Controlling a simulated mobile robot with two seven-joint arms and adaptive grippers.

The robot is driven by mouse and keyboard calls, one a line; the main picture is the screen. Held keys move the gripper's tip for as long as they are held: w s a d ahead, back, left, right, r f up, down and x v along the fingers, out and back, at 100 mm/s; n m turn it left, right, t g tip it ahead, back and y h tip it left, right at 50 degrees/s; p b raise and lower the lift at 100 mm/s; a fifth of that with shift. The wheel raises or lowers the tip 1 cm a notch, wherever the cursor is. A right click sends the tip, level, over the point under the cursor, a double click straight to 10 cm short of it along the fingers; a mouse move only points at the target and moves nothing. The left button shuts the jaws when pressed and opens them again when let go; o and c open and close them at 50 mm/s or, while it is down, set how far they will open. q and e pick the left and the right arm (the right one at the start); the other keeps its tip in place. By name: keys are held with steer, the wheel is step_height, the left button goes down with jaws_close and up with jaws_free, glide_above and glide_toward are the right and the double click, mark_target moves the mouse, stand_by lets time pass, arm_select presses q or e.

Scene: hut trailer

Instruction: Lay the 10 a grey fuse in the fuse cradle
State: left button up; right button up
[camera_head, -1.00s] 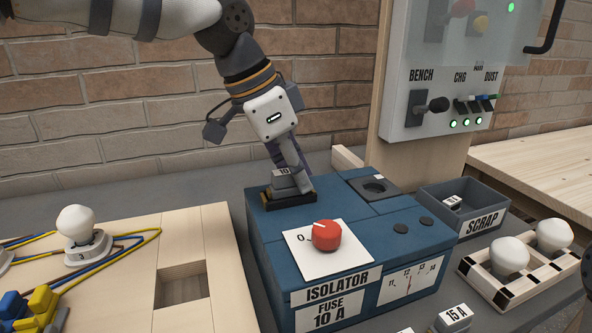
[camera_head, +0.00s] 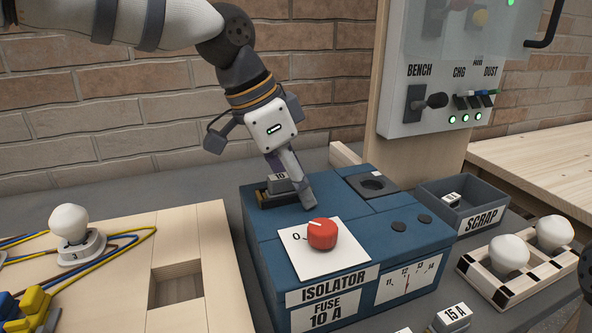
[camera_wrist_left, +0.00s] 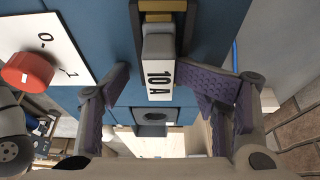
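The 10 A grey fuse (camera_head: 279,182) is a grey block with a white "10 A" label. It sits on the dark fuse cradle (camera_head: 263,201) on top of the blue isolator box (camera_head: 357,228). In the left wrist view the fuse (camera_wrist_left: 158,72) is in line with the cradle's brass contacts (camera_wrist_left: 158,17); whether it is fully down cannot be told. My left gripper (camera_head: 294,190) is open around the fuse, with its fingers spread and apart from it in the left wrist view. One finger is partly hidden in the head view. My right gripper is not in view.
A red knob (camera_head: 322,234) stands up on the box's front. A scrap tray (camera_head: 462,205), a rack of white bulbs (camera_head: 509,258) and a 15 A fuse (camera_head: 453,318) are to the right. A wooden board (camera_head: 212,237) with wiring lies left.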

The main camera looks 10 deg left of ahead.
mark_target(265, 195)
arm_select(q)
steer(key=shift+s+a+f, duration=0.2)
steer(key=shift+a+f, duration=0.05)
steer(key=shift+f, duration=0.25)
steer(key=shift+a+r, duration=0.1)
steer(key=shift+r, duration=0.3)
steer(key=v, duration=1.2)
steer(key=shift+d+r, duration=0.15)
steer(key=shift+d, duration=0.1)
